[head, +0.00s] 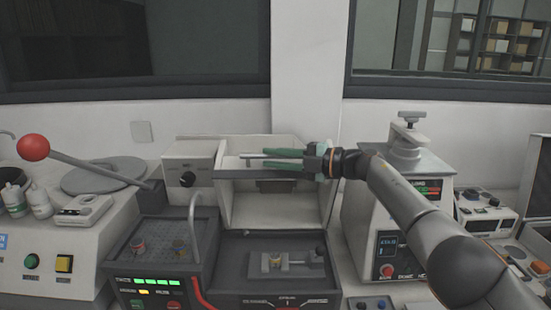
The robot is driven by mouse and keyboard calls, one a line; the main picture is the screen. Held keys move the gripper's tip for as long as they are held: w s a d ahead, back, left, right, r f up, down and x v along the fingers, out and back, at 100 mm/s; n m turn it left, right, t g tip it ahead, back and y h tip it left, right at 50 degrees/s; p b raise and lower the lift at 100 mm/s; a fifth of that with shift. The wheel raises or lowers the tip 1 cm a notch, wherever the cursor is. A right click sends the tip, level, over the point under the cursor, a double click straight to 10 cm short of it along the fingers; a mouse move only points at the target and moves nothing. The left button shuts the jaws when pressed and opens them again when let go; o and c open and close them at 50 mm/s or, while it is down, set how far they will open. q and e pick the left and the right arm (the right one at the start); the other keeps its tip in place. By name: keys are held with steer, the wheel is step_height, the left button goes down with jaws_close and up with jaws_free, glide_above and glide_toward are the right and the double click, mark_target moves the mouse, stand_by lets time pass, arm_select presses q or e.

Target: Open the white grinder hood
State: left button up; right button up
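The white grinder hood (228,160) is tilted up over its cabinet in the middle of the head view, and the pale interior (262,207) shows below its front edge. My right gripper (262,159) reaches in from the right in front of the raised hood, its green fingers pointing left. A thin grey handle bar (249,156) runs between the fingers, which appear closed on it; the contact itself is partly hidden. My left gripper is not in view.
Below the hood is a dark grinder base with a small vise (285,262). A red ball lever (33,147) stands at the left. A white press (408,205) stands close on the right, beside my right arm.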

steer(key=o, duration=0.3)
steer(key=shift+o, duration=0.2)
steer(key=shift+d, duration=0.2)
steer(key=shift+s+d, duration=0.2)
steer(key=shift+d, duration=0.45)
steer(key=b+v, duration=0.2)
steer(key=v, duration=0.8)
steer(key=shift+s+d, duration=0.3)
steer(key=shift+r, duration=0.1)
steer(key=shift+c, duration=0.4)
